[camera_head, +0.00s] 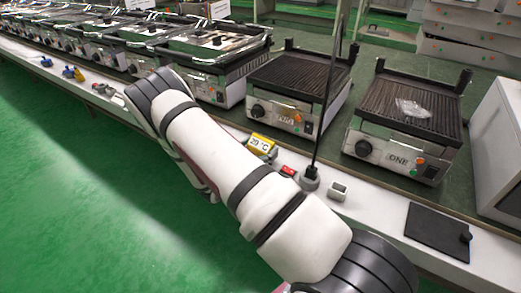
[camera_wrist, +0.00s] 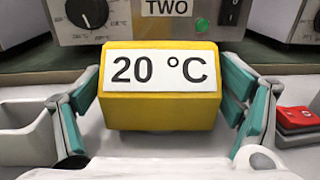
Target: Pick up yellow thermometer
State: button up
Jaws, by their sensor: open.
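The yellow thermometer (camera_wrist: 160,108) stands on the white ledge, its label reading "20 °C". In the wrist view it fills the middle, between the two teal-padded fingers of my gripper (camera_wrist: 160,115). The fingers are spread on either side of it, with the left one close to its side and a small gap at the right. I cannot tell whether either touches it. In the head view the thermometer (camera_head: 261,144) shows just beyond my white arm, which hides my gripper there.
A grill marked TWO (camera_wrist: 95,20) stands right behind the thermometer. A red switch (camera_wrist: 298,120) sits to its right and a grey tray (camera_wrist: 28,130) to its left. In the head view, a tall black rod (camera_head: 325,100) rises from the ledge, and a dark plate (camera_head: 433,232) lies further right.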

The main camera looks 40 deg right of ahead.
jog(key=shift+d, duration=0.1)
jog(key=shift+c, duration=0.3)
jog(key=c, duration=1)
jog(key=shift+o, duration=0.2)
jog(key=shift+r, duration=0.1)
